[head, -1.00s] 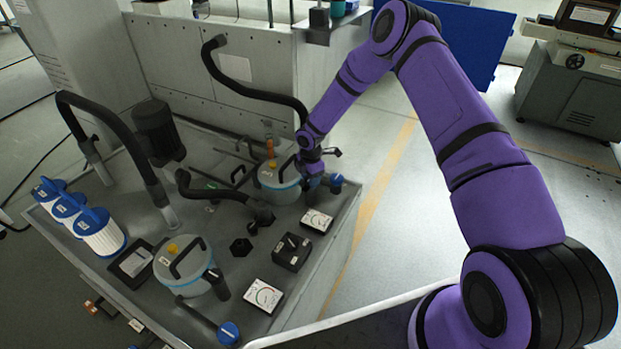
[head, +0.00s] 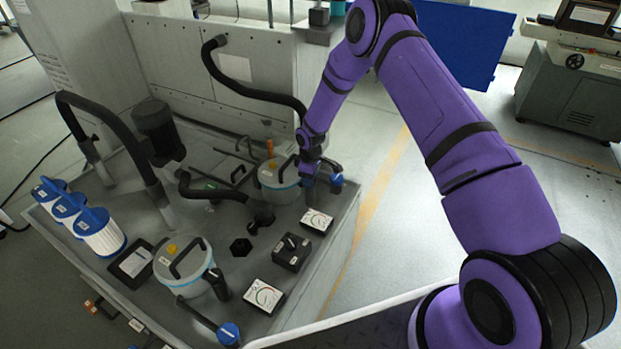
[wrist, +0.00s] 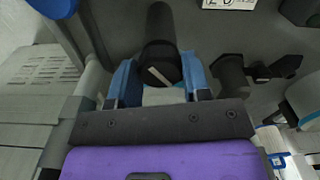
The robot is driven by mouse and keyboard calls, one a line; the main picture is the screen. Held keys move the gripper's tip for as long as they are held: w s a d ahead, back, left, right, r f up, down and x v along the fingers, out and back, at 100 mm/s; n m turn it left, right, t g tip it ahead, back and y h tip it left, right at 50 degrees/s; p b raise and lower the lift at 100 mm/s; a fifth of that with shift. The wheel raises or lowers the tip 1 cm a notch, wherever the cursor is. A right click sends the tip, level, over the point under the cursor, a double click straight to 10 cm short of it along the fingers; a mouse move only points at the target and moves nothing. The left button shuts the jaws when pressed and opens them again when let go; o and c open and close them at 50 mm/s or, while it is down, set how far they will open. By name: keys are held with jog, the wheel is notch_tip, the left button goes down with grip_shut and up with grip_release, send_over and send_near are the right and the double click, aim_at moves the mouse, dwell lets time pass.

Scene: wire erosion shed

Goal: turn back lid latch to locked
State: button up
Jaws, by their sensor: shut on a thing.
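The back canister (head: 281,193) has a pale round lid with a black handle (head: 287,168) and stands at the back right of the grey bench. My gripper (head: 308,178) is at the right side of this lid and hides most of the latch in the head view. In the wrist view, the black back lid latch (wrist: 160,35), with a white line on its round hub, lies between the blue fingers of my gripper (wrist: 158,82). The fingers are shut on it. I cannot tell whether the latch is at locked.
A similar front canister (head: 190,287) has its own black latch (head: 216,284). Dials (head: 263,295), a black switch box (head: 291,252) and a blue-ended valve handle (head: 228,333) crowd the bench. A black hose (head: 235,192) runs left of the back canister. Open floor lies right of the bench.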

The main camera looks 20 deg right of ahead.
jog(key=m, duration=0.3)
jog(key=shift+m, duration=2.1)
jog(key=o, duration=0.9)
jog(key=shift+o, duration=0.2)
jog(key=shift+r, duration=0.15)
notch_tip(320, 180, up, 11)
jog(key=shift+f, duration=0.2)
